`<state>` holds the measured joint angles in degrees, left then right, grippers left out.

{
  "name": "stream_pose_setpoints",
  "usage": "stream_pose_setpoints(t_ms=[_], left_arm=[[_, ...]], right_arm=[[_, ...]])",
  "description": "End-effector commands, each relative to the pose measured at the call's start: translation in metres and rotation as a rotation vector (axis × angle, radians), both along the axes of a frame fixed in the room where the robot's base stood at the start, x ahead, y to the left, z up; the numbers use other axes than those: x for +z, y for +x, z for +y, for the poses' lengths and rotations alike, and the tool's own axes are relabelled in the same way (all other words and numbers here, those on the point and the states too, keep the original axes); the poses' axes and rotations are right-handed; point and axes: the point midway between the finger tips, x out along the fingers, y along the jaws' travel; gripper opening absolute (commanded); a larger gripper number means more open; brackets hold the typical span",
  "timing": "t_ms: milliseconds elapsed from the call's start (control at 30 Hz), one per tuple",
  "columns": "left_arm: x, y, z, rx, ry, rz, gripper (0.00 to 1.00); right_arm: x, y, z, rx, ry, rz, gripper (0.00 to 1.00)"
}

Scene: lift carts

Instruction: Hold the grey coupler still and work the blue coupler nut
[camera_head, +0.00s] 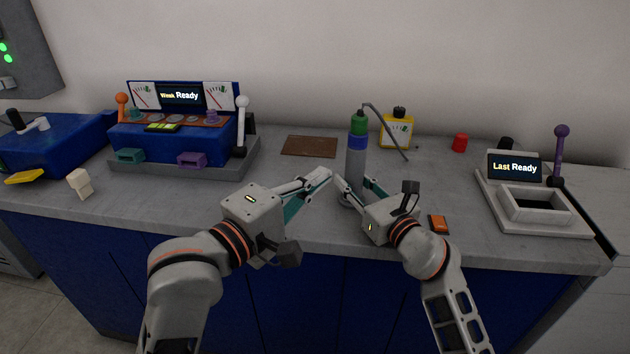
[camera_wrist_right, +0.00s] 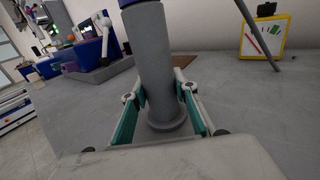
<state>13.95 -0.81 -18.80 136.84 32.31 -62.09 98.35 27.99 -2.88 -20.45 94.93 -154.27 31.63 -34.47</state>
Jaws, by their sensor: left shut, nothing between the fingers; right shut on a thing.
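The grey coupler (camera_head: 355,170) stands upright on the worktop as a tall grey cylinder with a round foot. The blue coupler nut (camera_head: 357,141) is a blue ring around its upper part, with a green piece above it. My right gripper (camera_head: 352,190) is shut on the lower part of the grey coupler. In the right wrist view the grey coupler (camera_wrist_right: 152,60) stands between the two green-padded fingers, just above its foot. My left gripper (camera_head: 328,176) is shut and empty, to the left of the coupler and apart from the nut.
A thin grey rod (camera_head: 385,130) slants from the coupler's top down to the right. A brown board (camera_head: 309,146) lies back left. An orange block (camera_head: 438,223) lies right of my right gripper. Blue consoles (camera_head: 175,145) stand left.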

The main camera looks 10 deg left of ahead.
Motion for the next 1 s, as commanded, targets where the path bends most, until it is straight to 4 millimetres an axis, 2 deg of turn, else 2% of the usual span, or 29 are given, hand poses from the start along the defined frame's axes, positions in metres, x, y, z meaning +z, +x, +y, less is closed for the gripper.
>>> stream_pose_setpoints(t_ms=[367,400,467,833,1000], left_arm=[[0.000,-0.007,0.002,0.000,0.001,-0.001,0.00],[0.000,-0.007,0.002,0.000,0.001,-0.001,0.00],[0.000,-0.007,0.002,0.000,0.001,-0.001,0.00],[0.000,-0.007,0.002,0.000,0.001,-0.001,0.00],[0.000,-0.007,0.002,0.000,0.001,-0.001,0.00]], right_arm=[[0.000,0.000,-0.001,-0.001,0.000,0.000,0.00],[0.000,0.000,-0.001,-0.001,0.000,0.000,0.36],[0.000,0.000,-0.001,-0.001,0.000,0.000,0.48],[0.000,-0.001,-0.002,-0.001,0.000,0.000,0.48],[-0.001,-0.015,-0.012,-0.002,-0.001,0.000,0.48]])
